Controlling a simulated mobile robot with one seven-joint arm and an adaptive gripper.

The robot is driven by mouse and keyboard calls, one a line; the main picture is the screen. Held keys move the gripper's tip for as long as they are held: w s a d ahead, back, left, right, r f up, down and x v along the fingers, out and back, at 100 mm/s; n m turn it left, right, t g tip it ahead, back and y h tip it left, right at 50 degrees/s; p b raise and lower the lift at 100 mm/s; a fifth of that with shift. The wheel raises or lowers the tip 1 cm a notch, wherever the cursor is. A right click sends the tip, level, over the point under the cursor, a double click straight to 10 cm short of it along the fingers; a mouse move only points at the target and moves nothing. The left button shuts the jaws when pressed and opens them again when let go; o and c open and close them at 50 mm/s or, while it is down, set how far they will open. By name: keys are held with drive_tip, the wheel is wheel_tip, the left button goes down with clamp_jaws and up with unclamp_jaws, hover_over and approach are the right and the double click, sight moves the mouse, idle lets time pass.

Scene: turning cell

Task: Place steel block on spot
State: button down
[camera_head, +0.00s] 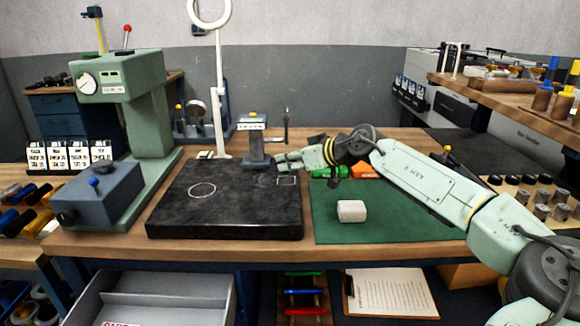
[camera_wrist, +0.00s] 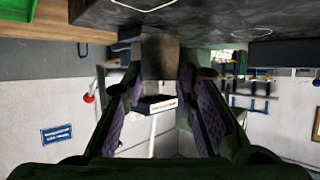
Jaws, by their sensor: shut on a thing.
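My gripper (camera_head: 283,161) reaches in from the right, low over the back right of a dark stone plate (camera_head: 225,215). In the wrist view my gripper (camera_wrist: 160,80) is shut on the steel block (camera_wrist: 157,57), a grey box at its fingertips. The block is close to the plate's surface; I cannot tell whether it touches. In the head view I cannot make the block out clearly. The plate bears a white circle outline (camera_head: 202,189) on its left and a small white square outline (camera_head: 287,180) just below my gripper.
A tall green machine (camera_head: 145,105) stands left of the plate. The plate's front and middle are clear.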

drive_tip(key=shift+w+a, duration=0.15)
drive_tip(key=shift+w, duration=1)
drive_tip(key=shift+w+f, duration=0.1)
drive_tip(key=shift+f, duration=0.1)
wheel_tip(320, 180, down, 3)
drive_tip(key=shift+f, duration=0.2)
drive_tip(key=shift+r, duration=0.1)
drive_tip(key=c, duration=1.3)
unclamp_jaws()
drive_tip(key=shift+f, duration=0.25)
drive_tip(key=shift+r, duration=0.2)
drive_tip(key=b+v, duration=0.3)
drive_tip(key=v, duration=0.9)
